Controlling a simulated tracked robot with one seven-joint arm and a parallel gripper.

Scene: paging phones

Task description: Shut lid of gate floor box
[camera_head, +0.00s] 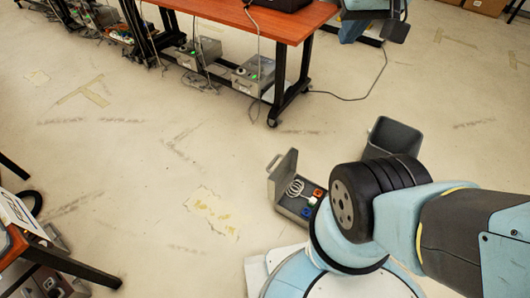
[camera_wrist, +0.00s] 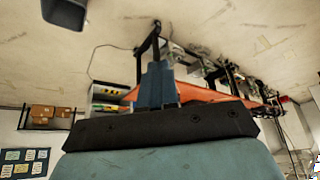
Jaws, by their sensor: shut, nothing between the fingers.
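The floor box (camera_head: 294,207) stands on the floor at the middle of the head view, just left of my arm's big black joint. Its grey lid (camera_head: 284,171) stands open, raised at the back left. A pale coiled cord and red and blue sockets show inside. My arm hides part of its right side. In the wrist view, which is upside down, my gripper (camera_wrist: 157,72) is shut and empty, its fingers together. The box does not show in the wrist view. My gripper is apart from the lid.
A dark grey bin (camera_head: 395,135) stands behind the box, close to my arm; a dark bin also shows in the wrist view (camera_wrist: 64,12). An orange-topped table (camera_head: 255,18) with grey boxes beneath stands at the back. Another table edge (camera_head: 75,267) is at lower left. Floor left is clear.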

